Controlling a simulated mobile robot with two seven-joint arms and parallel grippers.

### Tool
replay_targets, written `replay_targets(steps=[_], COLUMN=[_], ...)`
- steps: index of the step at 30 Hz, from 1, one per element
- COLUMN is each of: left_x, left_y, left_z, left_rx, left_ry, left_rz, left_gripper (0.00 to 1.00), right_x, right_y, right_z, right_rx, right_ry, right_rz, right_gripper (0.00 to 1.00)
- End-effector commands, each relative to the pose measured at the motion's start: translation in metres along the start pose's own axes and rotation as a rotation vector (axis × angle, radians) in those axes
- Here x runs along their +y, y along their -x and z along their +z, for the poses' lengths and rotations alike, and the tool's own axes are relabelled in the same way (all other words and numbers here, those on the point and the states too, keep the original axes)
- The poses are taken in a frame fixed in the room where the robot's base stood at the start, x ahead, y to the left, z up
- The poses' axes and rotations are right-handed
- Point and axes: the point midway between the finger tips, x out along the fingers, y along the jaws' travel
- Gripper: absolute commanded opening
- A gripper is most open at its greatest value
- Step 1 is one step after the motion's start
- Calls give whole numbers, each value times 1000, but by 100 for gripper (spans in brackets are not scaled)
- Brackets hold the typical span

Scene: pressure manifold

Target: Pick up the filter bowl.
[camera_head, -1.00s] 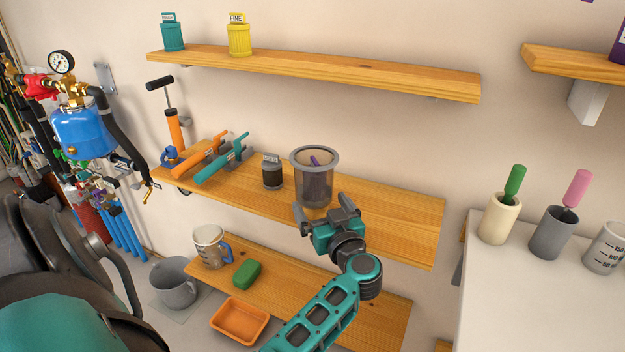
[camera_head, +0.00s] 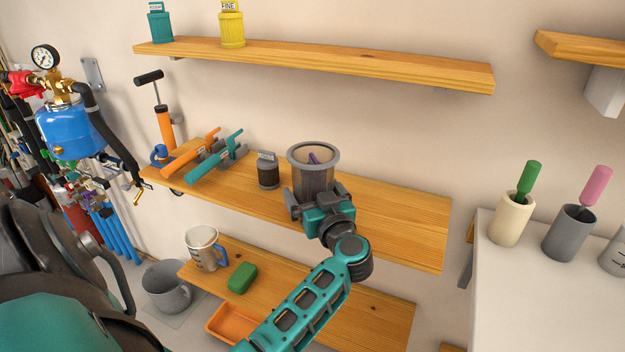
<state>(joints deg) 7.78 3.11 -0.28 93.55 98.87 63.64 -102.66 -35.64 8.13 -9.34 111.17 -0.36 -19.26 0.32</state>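The filter bowl (camera_head: 313,176) is a translucent grey cup with a thick grey rim. It stands upright on the middle wooden shelf (camera_head: 400,222), and a purple item shows inside it. My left gripper (camera_head: 316,194) is at the front of the bowl's lower part, its fingers spread apart on either side. The gripper hides the bowl's base, and I cannot tell whether the fingers touch the bowl. My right gripper is not in view.
A small dark labelled jar (camera_head: 268,172) stands left of the bowl, with teal pliers (camera_head: 212,158) and orange pliers (camera_head: 190,155) beyond. The shelf right of the bowl is clear. Below are a measuring jug (camera_head: 203,250), a green block (camera_head: 242,278) and an orange tray (camera_head: 232,322).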

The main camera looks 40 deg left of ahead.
Motion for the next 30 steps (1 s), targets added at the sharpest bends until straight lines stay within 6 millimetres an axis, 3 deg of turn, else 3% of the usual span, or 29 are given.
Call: replay_targets(steps=[13,22,30], left_x=[0,0,0], left_y=[0,0,0], left_z=[0,-8,-61], left_rx=[-1,1,1], left_ry=[0,3,7], left_rz=[0,0,0], left_gripper=[61,61,61], right_x=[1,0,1], right_y=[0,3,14], right_z=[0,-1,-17], right_rx=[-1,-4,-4], right_ry=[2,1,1], right_rz=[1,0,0], right_gripper=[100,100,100])
